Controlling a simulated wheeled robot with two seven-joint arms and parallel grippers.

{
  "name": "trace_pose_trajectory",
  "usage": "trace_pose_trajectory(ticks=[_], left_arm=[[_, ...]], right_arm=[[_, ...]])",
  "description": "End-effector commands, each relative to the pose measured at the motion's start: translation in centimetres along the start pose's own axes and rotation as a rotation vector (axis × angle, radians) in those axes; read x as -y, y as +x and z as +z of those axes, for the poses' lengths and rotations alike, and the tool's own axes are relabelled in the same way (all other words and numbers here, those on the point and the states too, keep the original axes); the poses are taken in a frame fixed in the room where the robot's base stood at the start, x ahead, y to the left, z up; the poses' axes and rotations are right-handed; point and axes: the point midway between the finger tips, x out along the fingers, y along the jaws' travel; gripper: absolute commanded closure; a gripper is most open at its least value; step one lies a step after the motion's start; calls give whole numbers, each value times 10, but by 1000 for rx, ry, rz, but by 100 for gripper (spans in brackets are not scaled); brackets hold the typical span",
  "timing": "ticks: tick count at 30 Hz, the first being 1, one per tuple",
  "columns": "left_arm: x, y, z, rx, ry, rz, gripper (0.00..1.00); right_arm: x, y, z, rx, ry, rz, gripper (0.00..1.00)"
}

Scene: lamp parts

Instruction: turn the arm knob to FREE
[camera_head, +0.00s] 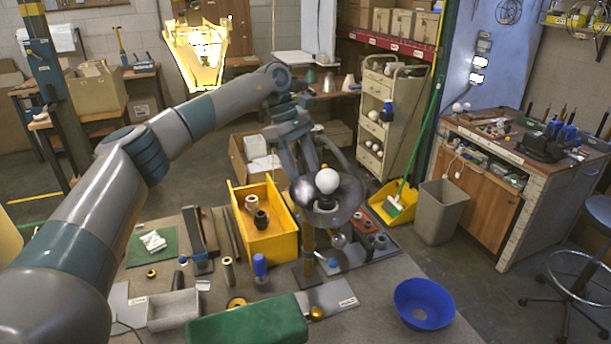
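The lamp stands on the table, with a grey dish-shaped shade (347,205) facing up and a white bulb (327,181) inside it. A brass-coloured post (308,240) shows below the shade. A small round grey piece (338,240) and a small blue piece (332,262) show near the post; I cannot tell which part is the arm knob, and no FREE marking is readable. My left arm reaches over from the left, and my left gripper (303,188) points down at the shade's left side. Its fingertips blend with the shade, so contact and opening are unclear. My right gripper is out of view.
A yellow bin (276,241) with sockets stands left of the lamp. A green block-like object (248,322) and a grey tray (174,309) lie in front. A blue bowl (424,302) sits at the right front. A blue-topped bottle (260,267) stands near the post.

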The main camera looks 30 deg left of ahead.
Motion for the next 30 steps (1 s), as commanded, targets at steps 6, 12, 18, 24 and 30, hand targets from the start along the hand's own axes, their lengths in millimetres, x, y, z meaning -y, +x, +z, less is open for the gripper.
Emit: trace_pose_trajectory(ticks=[6,12,18,24,30], left_arm=[[0,-2,0,0,0,0,48],[-1,-16,-1,0,0,2,48],[-1,-47,-1,1,1,5,48],[-1,-88,0,1,0,4,48],[-1,-127,1,1,0,2,48]], right_arm=[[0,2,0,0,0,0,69],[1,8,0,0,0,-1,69],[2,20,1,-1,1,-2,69],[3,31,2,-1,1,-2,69],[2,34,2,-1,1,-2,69]])
